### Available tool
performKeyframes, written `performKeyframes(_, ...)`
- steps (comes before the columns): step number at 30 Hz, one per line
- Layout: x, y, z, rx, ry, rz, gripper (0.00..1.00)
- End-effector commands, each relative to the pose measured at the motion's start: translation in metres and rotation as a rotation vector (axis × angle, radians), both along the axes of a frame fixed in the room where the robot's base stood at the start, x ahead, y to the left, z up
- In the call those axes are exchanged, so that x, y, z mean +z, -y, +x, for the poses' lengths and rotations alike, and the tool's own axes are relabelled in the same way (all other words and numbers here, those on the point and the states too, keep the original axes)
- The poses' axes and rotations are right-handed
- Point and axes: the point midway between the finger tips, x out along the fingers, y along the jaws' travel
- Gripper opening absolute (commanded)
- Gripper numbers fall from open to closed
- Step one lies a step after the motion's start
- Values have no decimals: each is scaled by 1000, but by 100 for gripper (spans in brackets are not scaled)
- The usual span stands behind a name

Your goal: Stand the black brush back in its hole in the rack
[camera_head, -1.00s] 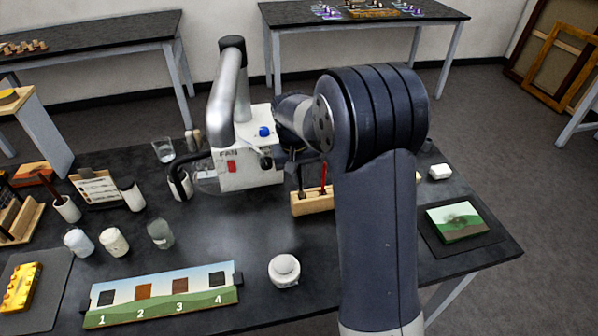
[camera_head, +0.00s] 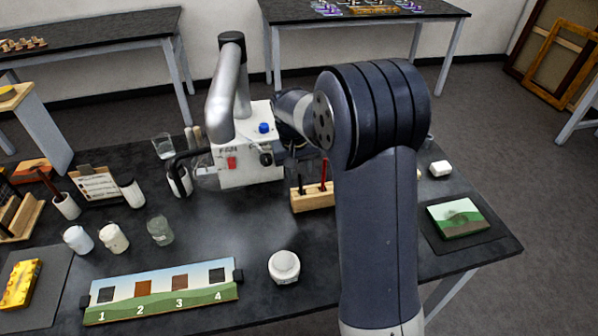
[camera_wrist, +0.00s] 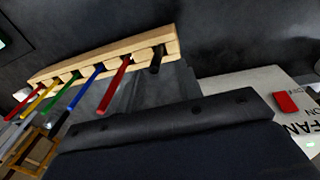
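The wooden rack (camera_head: 313,201) stands on the black table, right of the white fan box. In the wrist view the rack (camera_wrist: 100,58) runs diagonally, with several coloured brushes in its holes. The black brush (camera_wrist: 157,59) is at its right end, beside a red one; its shaft seems to be in the end hole. In the head view the black brush (camera_head: 301,186) shows as a short dark stick above the rack. My gripper (camera_wrist: 140,92) is close to the rack; its dark body fills the lower wrist view. Its fingertips are not clear, and my arm hides part of the rack.
The white fan box (camera_head: 246,160) with its metal pipe stands left of the rack. A round white jar (camera_head: 284,267), a numbered panel (camera_head: 163,291) and a small landscape painting (camera_head: 459,217) lie nearer. The table middle is mostly clear.

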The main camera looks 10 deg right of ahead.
Motion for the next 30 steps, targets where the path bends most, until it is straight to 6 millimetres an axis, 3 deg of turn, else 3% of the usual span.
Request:
performKeyframes(15, 90, -10, -5, 0, 3, 1, 34)
performKeyframes(21, 102, -11, -6, 0, 0, 0, 34)
performKeyframes(30, 102, -11, -6, 0, -1, 0, 34)
